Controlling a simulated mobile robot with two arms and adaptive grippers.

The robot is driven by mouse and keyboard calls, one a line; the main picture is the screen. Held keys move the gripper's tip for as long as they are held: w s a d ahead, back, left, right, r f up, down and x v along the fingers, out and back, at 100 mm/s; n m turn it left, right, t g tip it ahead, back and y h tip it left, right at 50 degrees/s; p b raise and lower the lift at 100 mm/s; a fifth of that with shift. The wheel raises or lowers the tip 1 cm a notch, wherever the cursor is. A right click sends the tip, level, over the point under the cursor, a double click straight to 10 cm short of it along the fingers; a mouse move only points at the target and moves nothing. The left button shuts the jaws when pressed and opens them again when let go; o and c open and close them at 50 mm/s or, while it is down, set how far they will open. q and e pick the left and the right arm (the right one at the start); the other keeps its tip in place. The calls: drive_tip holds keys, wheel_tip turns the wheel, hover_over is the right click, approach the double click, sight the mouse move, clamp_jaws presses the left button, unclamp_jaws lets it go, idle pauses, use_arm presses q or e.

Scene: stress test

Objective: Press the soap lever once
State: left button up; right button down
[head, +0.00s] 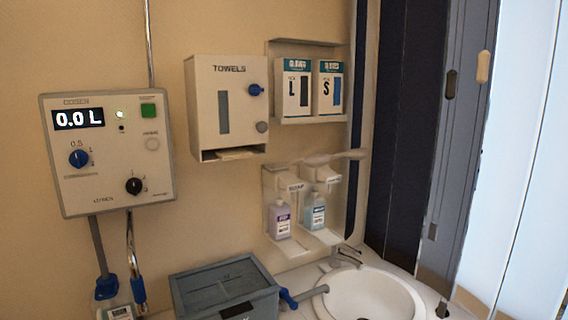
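The soap dispenser (294,187) is mounted on the wall above the sink, with a label that seems to read SOAP. A purple-tinted bottle (279,220) hangs upright in it. Beside it on the right is a second dispenser (326,176) with a light blue bottle (314,212); its label is too small to read. A pale lever (346,155) sticks out to the right at the top of the dispensers. The two levers overlap, so I cannot tell exactly which part belongs to the soap. Neither of my grippers is in view.
A white sink (372,294) with a tap (346,256) is below. A grey lidded box (224,288) stands left of it. A towel dispenser (227,108), a glove-box shelf (310,121) and a control panel (107,151) are on the wall. Tall dark panels (405,130) border the right.

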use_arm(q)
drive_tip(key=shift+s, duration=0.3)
